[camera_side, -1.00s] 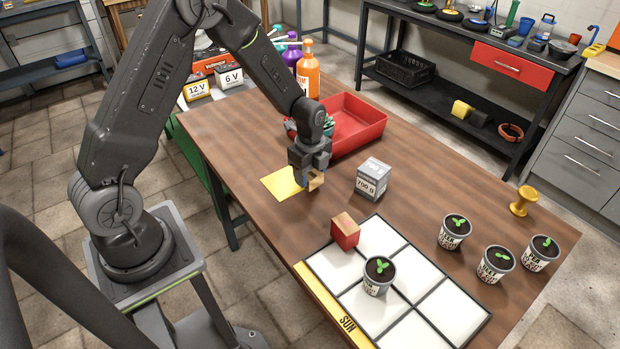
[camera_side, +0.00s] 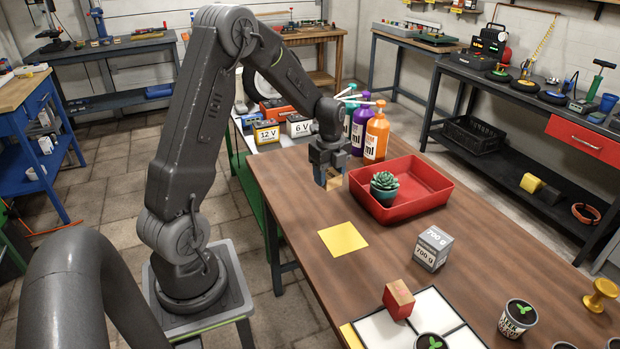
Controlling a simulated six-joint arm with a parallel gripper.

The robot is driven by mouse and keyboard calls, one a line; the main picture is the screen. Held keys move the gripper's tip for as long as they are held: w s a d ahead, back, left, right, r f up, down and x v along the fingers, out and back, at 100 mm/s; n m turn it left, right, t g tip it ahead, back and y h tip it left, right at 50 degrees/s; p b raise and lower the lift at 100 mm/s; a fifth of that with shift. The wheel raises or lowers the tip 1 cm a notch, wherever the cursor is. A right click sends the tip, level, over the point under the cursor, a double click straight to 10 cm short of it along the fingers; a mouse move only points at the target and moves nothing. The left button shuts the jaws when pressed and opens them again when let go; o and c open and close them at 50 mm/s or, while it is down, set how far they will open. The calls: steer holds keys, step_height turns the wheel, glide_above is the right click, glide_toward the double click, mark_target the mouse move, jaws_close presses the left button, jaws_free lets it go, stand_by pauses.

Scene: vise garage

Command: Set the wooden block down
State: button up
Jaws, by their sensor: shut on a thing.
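My gripper (camera_side: 330,184) is shut on the wooden block (camera_side: 333,182), a small tan piece mostly hidden between the fingers. The gripper points down over the table's far left part, left of the red tray (camera_side: 425,203). In the picture the block shows above the yellow square (camera_side: 343,238), which lies flat and bare on the table. The block looks raised off the tabletop, but its exact height is hard to tell.
The tray holds a succulent (camera_side: 384,186). A grey 700 g weight (camera_side: 433,248), a red block with a wooden-coloured top (camera_side: 398,300) and seedling pots (camera_side: 517,317) stand nearer. Bottles (camera_side: 376,136) and batteries (camera_side: 267,135) stand behind. Bare tabletop (camera_side: 377,270) surrounds the yellow square.

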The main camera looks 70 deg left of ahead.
steer(key=w+a+f+n, duration=0.1)
steer(key=w+a, duration=0.2)
steer(key=a, duration=0.9)
steer(key=n, duration=0.2)
glide_toward(299, 170)
steer(key=shift+w+f, duration=0.1)
steer(key=shift+f, duration=3.1)
steer(key=shift+f, duration=0.15)
steer(key=o, duration=0.9)
